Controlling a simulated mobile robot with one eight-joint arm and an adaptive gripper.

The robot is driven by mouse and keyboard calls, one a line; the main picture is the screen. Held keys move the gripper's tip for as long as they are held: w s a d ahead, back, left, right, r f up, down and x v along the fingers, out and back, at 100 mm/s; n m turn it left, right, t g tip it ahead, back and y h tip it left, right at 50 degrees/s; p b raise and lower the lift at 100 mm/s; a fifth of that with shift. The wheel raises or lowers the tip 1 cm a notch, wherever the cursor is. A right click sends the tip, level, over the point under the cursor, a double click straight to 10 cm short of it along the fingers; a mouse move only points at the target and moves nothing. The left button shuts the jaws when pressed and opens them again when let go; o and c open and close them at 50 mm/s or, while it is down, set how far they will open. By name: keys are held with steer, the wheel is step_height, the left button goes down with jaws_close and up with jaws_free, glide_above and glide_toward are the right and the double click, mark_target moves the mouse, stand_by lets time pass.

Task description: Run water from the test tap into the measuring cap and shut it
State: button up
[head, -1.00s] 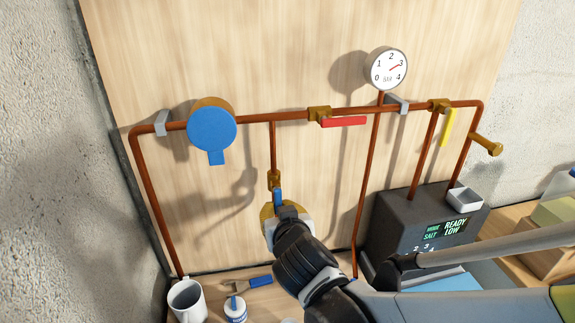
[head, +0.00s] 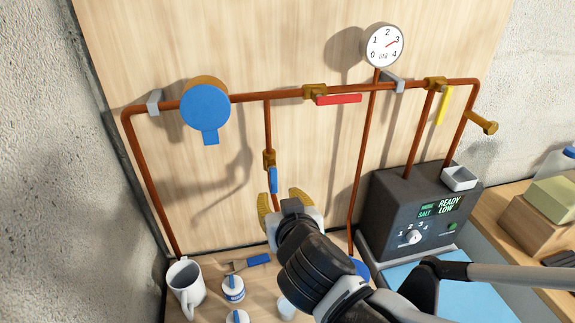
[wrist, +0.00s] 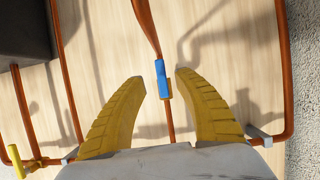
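The test tap (head: 269,158) is a small brass valve on a copper branch pipe, with a blue lever (head: 273,180) lying along the pipe and hanging down. My gripper (head: 282,196) is just below and right of the lever in the head view, its yellow fingers spread. In the wrist view, the blue lever (wrist: 162,80) sits between the open fingertips (wrist: 160,76), touching neither in the picture. No water is visible. A small white cup (head: 287,309), partly hidden behind my arm, is on the bench; I cannot tell whether it is the measuring cap.
A red lever (head: 338,99) and a yellow lever (head: 444,105) are on the pipework, with a gauge (head: 383,46) above. A grey control box (head: 400,195) stands right, a small white tray (head: 459,178) on top. A mug (head: 186,285) and small bottles (head: 233,289) stand lower left.

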steer(key=shift+v, duration=2.35)
steer(key=s+d+f+m+g+h+b, duration=0.1)
steer(key=s+d+f+g, duration=0.1)
steer(key=d, duration=0.5)
steer(key=s+d+f+m+g+h+b, duration=0.1)
steer(key=s+d+f+g+b, duration=0.1)
steer(key=d+f, duration=0.3)
steer(key=s+d+f+m+g+h+b, duration=0.1)
steer(key=s+d+f+g, duration=0.1)
steer(key=d, duration=0.7)
steer(key=shift+s+f, duration=0.4)
steer(key=shift+f, duration=0.25)
